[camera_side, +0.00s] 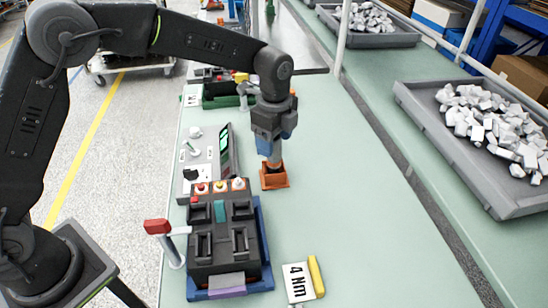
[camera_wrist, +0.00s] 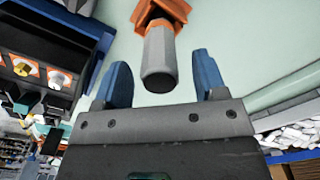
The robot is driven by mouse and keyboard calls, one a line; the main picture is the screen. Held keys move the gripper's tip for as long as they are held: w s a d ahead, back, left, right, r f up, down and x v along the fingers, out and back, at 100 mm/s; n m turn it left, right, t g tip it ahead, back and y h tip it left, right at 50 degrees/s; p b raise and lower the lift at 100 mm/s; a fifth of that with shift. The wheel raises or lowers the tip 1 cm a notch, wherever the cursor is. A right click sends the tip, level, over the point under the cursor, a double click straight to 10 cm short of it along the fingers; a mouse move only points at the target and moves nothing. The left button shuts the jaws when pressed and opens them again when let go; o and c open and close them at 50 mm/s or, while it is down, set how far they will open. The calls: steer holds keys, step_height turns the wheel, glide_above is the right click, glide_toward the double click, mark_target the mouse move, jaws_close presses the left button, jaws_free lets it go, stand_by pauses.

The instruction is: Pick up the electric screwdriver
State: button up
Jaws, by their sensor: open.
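The electric screwdriver (camera_wrist: 160,58) shows in the wrist view as a grey cylinder with an orange part at its far end. It stands in an orange holder (camera_side: 274,180) on the pale green bench in the side view, where my gripper hides most of it. My gripper (camera_side: 271,148) is above the holder, pointing down. In the wrist view, the blue fingers of my gripper (camera_wrist: 161,80) are apart, with the grey end of the screwdriver between them. Gaps show on both sides, and neither finger appears to touch it.
A black fixture (camera_side: 223,240) on a blue base stands in front of the holder, with a red-handled lever (camera_side: 158,227) on its left. A grey panel (camera_side: 206,160) lies left. A "4 Nm" card (camera_side: 298,283) lies front right. The bench right of the holder is clear.

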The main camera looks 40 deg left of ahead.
mark_target(274, 159)
step_height(274, 159, down, 3)
steer(key=shift+f, duration=0.2)
steer(key=shift+r, duration=0.1)
steer(key=c, duration=1.1)
steer(key=shift+o, duration=0.2)
